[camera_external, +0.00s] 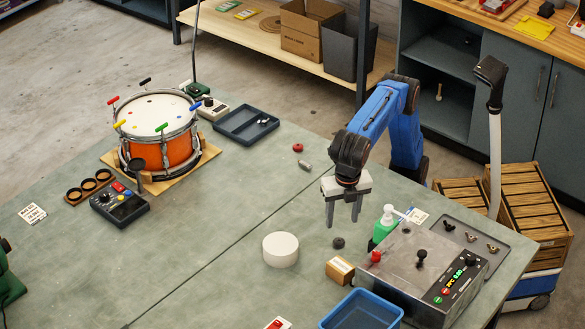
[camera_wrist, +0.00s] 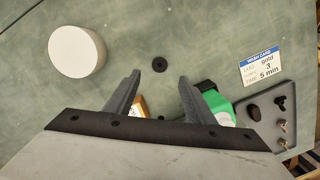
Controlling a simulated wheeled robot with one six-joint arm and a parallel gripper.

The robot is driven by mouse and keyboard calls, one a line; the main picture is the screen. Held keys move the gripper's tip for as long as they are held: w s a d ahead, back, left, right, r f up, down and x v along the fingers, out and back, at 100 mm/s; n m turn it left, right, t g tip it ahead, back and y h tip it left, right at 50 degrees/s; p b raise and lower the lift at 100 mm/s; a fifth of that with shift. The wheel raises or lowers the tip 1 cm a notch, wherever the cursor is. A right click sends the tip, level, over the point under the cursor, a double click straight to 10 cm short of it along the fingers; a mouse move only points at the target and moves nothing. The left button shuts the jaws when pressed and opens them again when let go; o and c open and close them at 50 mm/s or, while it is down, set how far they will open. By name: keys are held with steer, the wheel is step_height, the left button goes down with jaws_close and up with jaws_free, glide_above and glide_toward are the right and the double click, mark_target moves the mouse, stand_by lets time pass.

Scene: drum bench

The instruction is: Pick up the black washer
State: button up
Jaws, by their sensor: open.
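The black washer (camera_external: 338,243) lies flat on the green-grey bench top, right of a white round block. It also shows in the wrist view as a dark ring (camera_wrist: 160,64) with a small centre hole, uncovered. My gripper (camera_external: 343,222) points down with its fingers apart, above the bench and close to the washer. In the wrist view my gripper (camera_wrist: 160,79) has nothing between its fingers, and the washer appears just beyond the fingertips, roughly centred between them. The washer and fingers are apart.
The white round block (camera_external: 281,250) is left of the washer. A small cardboard box (camera_external: 340,271), green pump bottle (camera_external: 383,226) and metal control box (camera_external: 417,267) crowd its front and right. A blue tray (camera_external: 361,312) is at the front.

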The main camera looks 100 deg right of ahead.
mark_target(339, 241)
steer(key=shift+w+d+f, duration=0.1)
steer(key=shift+d+f, duration=0.05)
steer(key=shift+f, duration=1.3)
steer(key=shift+s+d+f, duration=0.1)
steer(key=shift+d+f, duration=0.1)
steer(key=shift+f, duration=1.3)
steer(key=shift+w+d+f, duration=0.1)
steer(key=shift+d+f, duration=0.05)
steer(key=shift+f, duration=1.3)
steer(key=shift+c, duration=0.3)
steer(key=c, duration=1.1)
